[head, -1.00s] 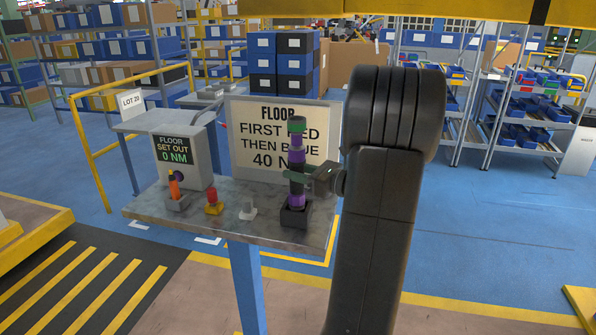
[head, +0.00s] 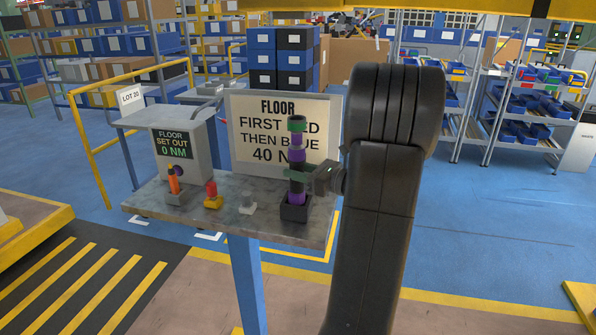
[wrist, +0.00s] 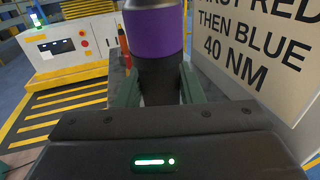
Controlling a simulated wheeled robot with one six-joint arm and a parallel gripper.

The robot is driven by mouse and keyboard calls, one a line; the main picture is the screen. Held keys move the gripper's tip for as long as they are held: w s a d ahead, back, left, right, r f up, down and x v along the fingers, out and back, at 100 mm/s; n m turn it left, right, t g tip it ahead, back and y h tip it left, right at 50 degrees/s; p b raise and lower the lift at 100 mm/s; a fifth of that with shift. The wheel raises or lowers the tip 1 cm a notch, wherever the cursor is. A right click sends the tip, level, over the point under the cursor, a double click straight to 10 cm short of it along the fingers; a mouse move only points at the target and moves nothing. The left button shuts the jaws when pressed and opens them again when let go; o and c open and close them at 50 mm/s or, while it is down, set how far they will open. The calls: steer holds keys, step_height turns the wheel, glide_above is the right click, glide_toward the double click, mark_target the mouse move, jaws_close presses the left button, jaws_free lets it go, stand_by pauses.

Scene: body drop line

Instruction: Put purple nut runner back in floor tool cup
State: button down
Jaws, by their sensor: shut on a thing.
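The purple nut runner (head: 297,154) stands upright in the head view, with purple and black bands and a green top. Its lower end is at the dark floor tool cup (head: 295,213), in or just over its mouth; I cannot tell how deep it sits. My gripper (head: 299,173) is shut around the nut runner's black middle part, coming from the right. In the wrist view the nut runner (wrist: 156,33) stands between the two green fingers (wrist: 158,88). The cup is hidden there.
A sign (head: 240,160) stands close behind the nut runner.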

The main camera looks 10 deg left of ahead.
steer(key=shift+f+b, duration=0.7)
steer(key=shift+f, duration=0.55)
steer(key=c, duration=0.9)
jaws_free()
steer(key=shift+f, duration=0.1)
steer(key=shift+p+v, duration=0.55)
steer(key=shift+v, duration=2.95)
steer(key=shift+a, duration=0.1)
steer(key=b+x, duration=0.1)
steer(key=x, duration=0.6)
